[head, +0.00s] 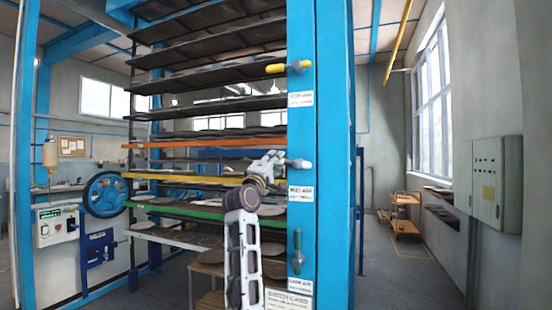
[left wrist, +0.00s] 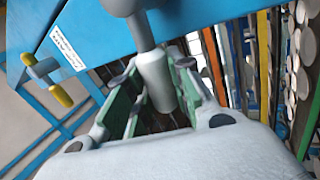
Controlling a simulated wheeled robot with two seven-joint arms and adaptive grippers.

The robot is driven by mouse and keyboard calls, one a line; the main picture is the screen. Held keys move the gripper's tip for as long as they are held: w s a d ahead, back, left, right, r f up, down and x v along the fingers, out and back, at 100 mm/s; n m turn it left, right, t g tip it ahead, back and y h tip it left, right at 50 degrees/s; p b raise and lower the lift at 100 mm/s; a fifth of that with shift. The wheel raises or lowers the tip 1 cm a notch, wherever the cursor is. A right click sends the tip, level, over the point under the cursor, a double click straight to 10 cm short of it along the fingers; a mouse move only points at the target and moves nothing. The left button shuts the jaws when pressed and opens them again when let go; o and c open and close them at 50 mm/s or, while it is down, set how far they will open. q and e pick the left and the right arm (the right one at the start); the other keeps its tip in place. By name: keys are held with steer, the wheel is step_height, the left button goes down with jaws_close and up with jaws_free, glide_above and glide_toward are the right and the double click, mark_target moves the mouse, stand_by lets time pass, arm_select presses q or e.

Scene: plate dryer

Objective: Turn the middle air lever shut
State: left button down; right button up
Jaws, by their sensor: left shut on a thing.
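The middle air lever (head: 300,164) sits on the blue post (head: 319,120), above a label that seems to read MID AIR (head: 301,192). Its pale handle lies roughly level, pointing left in the head view. My left gripper (head: 274,160) is shut on this handle; its fingers hide much of it. In the left wrist view the white handle (left wrist: 153,72) lies between the green-padded fingers, below its grey hub (left wrist: 133,8). The top lever (head: 276,68) is yellow and level. The low lever (head: 297,250) is green and upright. My right gripper is not in view.
Racks with dark shelves (head: 210,62) stand left of the post, close behind my left arm. A blue handwheel (head: 106,194) is further left. A grey cabinet (head: 497,184) hangs on the right wall, and a cart (head: 405,213) stands at the back right.

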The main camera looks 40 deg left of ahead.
arm_select(q)
steer(key=shift+f+n+y, duration=0.6)
steer(key=shift+n, duration=0.6)
steer(key=shift+f, duration=0.1)
steer(key=c, duration=1.5)
jaws_free()
steer(key=v, duration=1.2)
steer(key=shift+d, duration=0.1)
